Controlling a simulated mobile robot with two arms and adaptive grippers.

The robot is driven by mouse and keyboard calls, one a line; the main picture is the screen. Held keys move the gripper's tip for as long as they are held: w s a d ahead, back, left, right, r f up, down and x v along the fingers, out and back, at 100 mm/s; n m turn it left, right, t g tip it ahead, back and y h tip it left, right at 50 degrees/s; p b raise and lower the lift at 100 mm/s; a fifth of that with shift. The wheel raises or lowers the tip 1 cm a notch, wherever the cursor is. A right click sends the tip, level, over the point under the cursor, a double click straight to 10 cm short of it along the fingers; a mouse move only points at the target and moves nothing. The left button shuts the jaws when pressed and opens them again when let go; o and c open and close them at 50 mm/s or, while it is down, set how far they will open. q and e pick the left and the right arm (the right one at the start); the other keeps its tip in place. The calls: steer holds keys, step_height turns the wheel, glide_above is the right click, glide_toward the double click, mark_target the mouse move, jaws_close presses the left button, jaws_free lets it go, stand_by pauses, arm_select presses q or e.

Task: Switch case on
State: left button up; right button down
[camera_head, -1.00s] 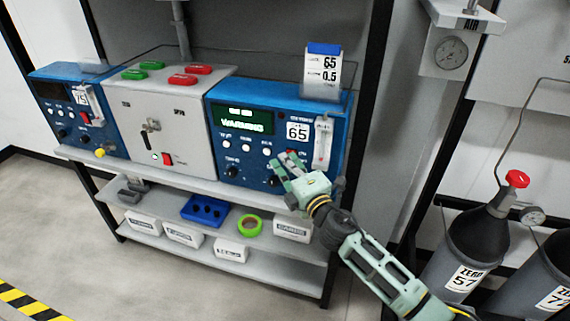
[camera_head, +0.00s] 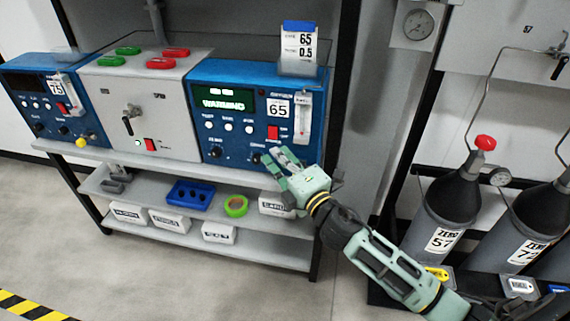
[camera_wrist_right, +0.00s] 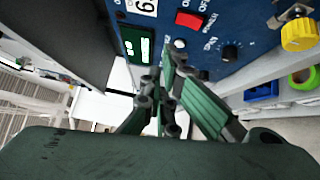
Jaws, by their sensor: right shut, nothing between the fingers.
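The grey middle case (camera_head: 100,90) stands between two blue analysers, with a black lever and a small red switch (camera_head: 149,144) beside a small white light on its front. The right blue analyser (camera_head: 225,75) has a lit green display (camera_head: 229,100) reading what looks like "WARMING", a "65" label and a red switch (camera_head: 273,132). My right gripper (camera_head: 276,158) is shut and empty, in front of that analyser's lower right front, below its red switch. In the wrist view a red switch (camera_wrist_right: 189,20) shows on the blue panel beyond the fingers (camera_wrist_right: 163,85). My left gripper is out of view.
The left blue analyser (camera_head: 40,80) has a dark display. Red and green handles (camera_head: 160,62) lie on the case top. Gas cylinders (camera_head: 447,205) stand at the right.

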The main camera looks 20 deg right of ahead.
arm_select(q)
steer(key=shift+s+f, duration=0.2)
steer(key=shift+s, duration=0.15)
arm_select(e)
steer(key=v, duration=0.3)
steer(key=shift+s+a+r, duration=0.1)
steer(key=shift+s+r, duration=0.1)
steer(key=shift+r, duration=0.1)
